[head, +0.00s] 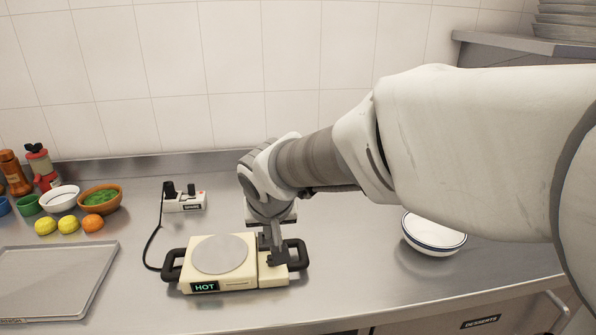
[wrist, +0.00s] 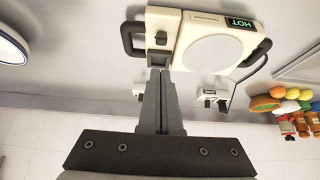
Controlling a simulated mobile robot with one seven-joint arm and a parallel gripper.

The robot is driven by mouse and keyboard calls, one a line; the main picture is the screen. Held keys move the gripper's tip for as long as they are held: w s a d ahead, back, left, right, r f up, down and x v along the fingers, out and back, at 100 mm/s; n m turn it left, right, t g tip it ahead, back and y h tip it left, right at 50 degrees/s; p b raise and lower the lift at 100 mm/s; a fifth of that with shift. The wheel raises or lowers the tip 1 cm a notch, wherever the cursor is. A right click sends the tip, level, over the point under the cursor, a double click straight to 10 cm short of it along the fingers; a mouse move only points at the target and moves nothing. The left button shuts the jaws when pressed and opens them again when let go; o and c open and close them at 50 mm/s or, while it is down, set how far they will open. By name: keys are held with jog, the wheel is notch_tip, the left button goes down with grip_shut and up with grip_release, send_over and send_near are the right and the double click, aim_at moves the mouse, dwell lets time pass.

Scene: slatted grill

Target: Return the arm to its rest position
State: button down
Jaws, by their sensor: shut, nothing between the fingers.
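My arm reaches in from the right in the head view. My gripper (head: 275,258) is shut and empty, pointing down over the right part of a cream hot plate (head: 222,285). The hot plate has a round grey heating disc, black side handles and a lit sign reading HOT. In the wrist view my gripper (wrist: 160,72) has its fingers together, with the tips by the edge of the hot plate (wrist: 180,60), near a small dark knob (wrist: 161,38). I cannot tell whether the tips touch it.
A white bowl with a blue rim (head: 433,235) stands right, below my arm. A socket box (head: 184,200) with a black cable stands behind the hot plate. A metal tray (head: 50,282), fruit (head: 69,224), bowls and bottles are left. The tiled wall is behind.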

dwell(0.3)
jog(key=s+d+r+m+p, duration=0.1)
jog(key=s+d+r+p, duration=0.1)
jog(key=s+d, duration=0.7)
jog(key=s+d+r+m+h+p, duration=0.1)
jog(key=s+d+r, duration=0.4)
jog(key=s+d, duration=0.5)
jog(key=shift+d+r+p, duration=0.3)
jog(key=shift+d+p, duration=0.2)
jog(key=shift+d, duration=0.75)
